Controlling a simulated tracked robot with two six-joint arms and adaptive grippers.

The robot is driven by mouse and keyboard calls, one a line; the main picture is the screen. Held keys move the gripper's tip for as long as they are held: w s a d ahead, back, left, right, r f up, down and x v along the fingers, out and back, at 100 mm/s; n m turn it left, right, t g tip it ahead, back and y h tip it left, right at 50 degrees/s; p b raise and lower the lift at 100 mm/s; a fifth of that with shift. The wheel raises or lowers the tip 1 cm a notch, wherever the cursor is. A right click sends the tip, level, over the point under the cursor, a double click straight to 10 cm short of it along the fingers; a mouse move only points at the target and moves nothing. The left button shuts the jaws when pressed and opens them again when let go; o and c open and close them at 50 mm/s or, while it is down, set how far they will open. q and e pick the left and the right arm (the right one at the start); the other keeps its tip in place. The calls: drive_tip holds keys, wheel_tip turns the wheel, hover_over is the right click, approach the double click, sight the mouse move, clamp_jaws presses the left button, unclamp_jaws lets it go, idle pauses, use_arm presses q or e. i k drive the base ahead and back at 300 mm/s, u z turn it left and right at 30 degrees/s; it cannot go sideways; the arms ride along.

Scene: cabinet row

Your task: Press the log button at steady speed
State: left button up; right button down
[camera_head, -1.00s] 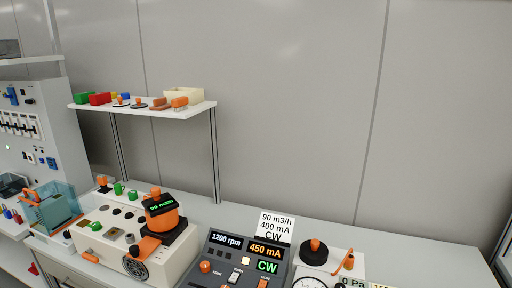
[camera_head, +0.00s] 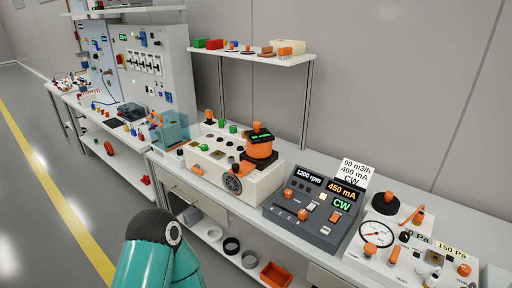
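A dark grey console (camera_head: 325,240) stands on the bench right of centre. Its displays read 1200 rpm (camera_head: 308,175), 450 mA (camera_head: 342,191) and a green CW (camera_head: 342,204). It carries orange knobs (camera_head: 288,193) and small switches. I cannot tell which control, here or on the neighbouring units, is the log button. A white card (camera_head: 355,172) behind the console reads 90 m3/h, 400 mA, CW. A teal link of my arm shows at the bottom left. Neither of my grippers shows.
A cream unit with an orange pump (camera_head: 258,148) stands left of the console. A white gauge panel (camera_head: 376,233) stands right of it. A shelf (camera_head: 260,57) with coloured blocks is behind. Bins and rings lie below the bench. Open floor is at left.

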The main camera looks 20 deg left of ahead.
sight(325, 229)
drive_tip(key=k, duration=0.75)
drive_tip(key=u, duration=0.35)
drive_tip(key=i, duration=0.65)
drive_tip(key=u, duration=0.65)
drive_tip(key=i, duration=1)
drive_tip(key=z, duration=0.6)
